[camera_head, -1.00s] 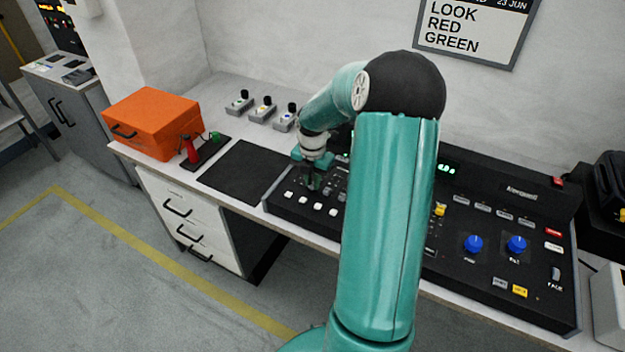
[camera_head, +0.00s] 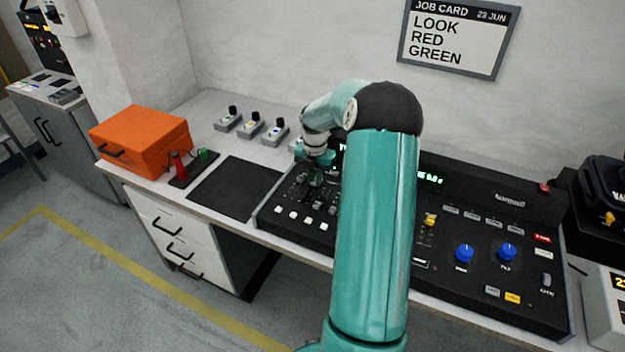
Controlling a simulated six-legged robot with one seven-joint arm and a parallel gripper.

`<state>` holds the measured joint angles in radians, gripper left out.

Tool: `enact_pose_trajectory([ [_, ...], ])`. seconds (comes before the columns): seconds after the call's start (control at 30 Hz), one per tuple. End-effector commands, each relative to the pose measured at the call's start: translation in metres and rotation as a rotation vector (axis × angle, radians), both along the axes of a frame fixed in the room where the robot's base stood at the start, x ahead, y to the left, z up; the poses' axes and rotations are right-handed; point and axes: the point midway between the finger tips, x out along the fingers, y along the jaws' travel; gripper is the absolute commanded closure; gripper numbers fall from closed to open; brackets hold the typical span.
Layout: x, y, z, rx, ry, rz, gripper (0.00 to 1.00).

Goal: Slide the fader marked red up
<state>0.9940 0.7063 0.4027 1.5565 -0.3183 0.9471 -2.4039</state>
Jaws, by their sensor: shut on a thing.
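The black lighting desk (camera_head: 480,262) stands on the long bench, with its left part showing a bank of small faders above a row of white buttons (camera_head: 304,219). My gripper (camera_head: 316,180) is over this fader bank, pointing down, its fingers low among the fader caps. It is shut on a fader cap, which the fingers hide. The fader markings are too small to read, so I cannot tell which one is marked red. My arm hides the middle of the desk.
An orange case (camera_head: 140,138), a small stand with red and green handles (camera_head: 190,168) and a dark mat (camera_head: 236,189) lie left of the desk. Several small switch boxes (camera_head: 250,126) stand behind. A job card (camera_head: 458,38) reads LOOK RED GREEN. Blue knobs (camera_head: 508,252) are at right.

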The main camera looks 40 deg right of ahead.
Motion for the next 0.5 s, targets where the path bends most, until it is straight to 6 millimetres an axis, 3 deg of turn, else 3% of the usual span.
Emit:
enact_pose_trajectory([
  [0.07,0.0011,-0.0014,0.0011,-0.005,-0.005,0.0,1.0],
  [0.1,0.0012,-0.0015,0.0011,-0.005,-0.005,-0.001,0.81],
  [0.2,0.001,-0.0013,0.001,-0.005,-0.005,-0.001,0.62],
  [0.5,0.0004,-0.0009,0.0015,-0.003,-0.003,-0.001,0.62],
])
